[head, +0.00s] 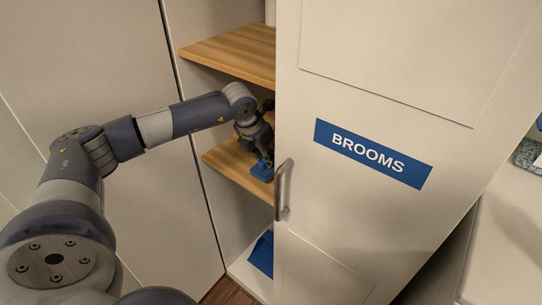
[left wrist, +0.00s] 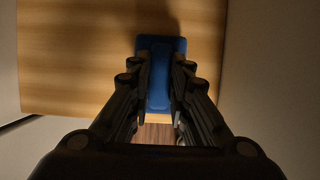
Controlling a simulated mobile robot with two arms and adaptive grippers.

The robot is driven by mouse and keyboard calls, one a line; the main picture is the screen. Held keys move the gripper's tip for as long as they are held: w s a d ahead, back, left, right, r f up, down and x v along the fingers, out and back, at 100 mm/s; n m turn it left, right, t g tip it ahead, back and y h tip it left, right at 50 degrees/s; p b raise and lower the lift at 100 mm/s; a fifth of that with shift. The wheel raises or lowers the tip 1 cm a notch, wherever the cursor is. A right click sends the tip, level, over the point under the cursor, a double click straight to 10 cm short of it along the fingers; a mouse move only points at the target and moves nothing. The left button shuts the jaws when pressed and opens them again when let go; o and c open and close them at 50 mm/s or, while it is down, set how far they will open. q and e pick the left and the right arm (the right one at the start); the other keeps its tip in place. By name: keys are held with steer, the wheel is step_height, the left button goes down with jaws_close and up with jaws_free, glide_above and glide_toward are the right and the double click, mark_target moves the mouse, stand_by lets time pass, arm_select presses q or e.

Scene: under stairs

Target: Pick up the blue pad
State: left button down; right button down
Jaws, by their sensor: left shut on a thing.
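The blue pad (head: 260,170) lies on the middle wooden shelf of the cupboard, near the shelf's front edge. My left gripper (head: 264,158) reaches into the cupboard and is right over it. In the left wrist view the blue pad (left wrist: 160,80) shows between the two fingers of my left gripper (left wrist: 160,130), which are shut on its sides. My right gripper is not in view.
The door marked BROOMS (head: 370,150), with a metal handle (head: 283,190), stands close to the right of my left gripper. An upper wooden shelf (head: 235,52) is above. A blue thing (head: 262,252) sits at the cupboard's bottom. A pale counter (head: 510,235) is at right.

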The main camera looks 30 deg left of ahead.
arm_select(q)
steer(key=s+a+b, duration=0.1)
steer(key=s+b, duration=0.4)
steer(key=s, duration=1)
steer(key=shift+s+b, duration=0.4)
steer(key=shift+a, duration=0.1)
